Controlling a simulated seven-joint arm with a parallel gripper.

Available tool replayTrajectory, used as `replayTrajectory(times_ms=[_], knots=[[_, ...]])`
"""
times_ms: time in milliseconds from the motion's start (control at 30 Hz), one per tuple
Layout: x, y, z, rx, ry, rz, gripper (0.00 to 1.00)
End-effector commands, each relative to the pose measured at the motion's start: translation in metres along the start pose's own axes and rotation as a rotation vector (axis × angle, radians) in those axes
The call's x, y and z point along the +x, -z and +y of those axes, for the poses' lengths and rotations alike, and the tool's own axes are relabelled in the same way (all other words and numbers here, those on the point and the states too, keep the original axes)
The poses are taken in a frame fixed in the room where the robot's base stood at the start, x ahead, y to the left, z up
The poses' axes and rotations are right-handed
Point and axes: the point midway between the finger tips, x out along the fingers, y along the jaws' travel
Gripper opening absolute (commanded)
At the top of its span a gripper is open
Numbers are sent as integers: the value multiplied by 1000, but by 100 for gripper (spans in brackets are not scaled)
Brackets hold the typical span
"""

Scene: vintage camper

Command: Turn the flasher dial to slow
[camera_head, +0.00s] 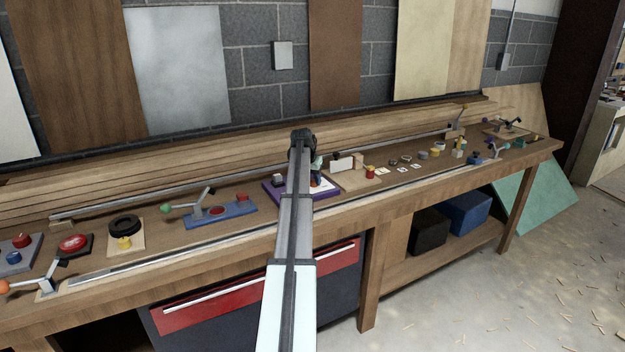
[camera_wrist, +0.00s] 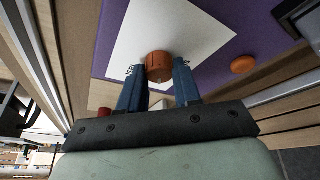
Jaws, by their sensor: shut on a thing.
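The flasher dial is an orange-brown round knob (camera_wrist: 159,66) on a white plate (camera_wrist: 150,25) fixed to a purple board (camera_wrist: 262,22). Small dark marks show on the plate on both sides of the knob, too small to read. My gripper (camera_wrist: 159,80) has its two blue fingers on either side of the knob and is shut on it. In the head view the purple board (camera_head: 272,192) lies on the workbench, partly behind my arm, and the dial is hidden there. Which way the dial points cannot be told.
An orange button (camera_wrist: 243,64) sits on the purple board, right of the dial. In the head view, a blue lever board (camera_head: 236,220) lies to the left on the bench (camera_head: 340,208). A wooden block with a white card (camera_head: 341,165) stands close on the right, with several small items beyond.

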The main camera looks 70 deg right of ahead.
Motion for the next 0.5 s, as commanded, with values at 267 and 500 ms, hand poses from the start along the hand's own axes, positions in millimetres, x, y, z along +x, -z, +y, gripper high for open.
replayTrajectory(times_ms=[267, 500], knots=[[0, -1, 4, -240, 98, 9, 2], [1, 0, 6, -450, 186, 20, 2]])
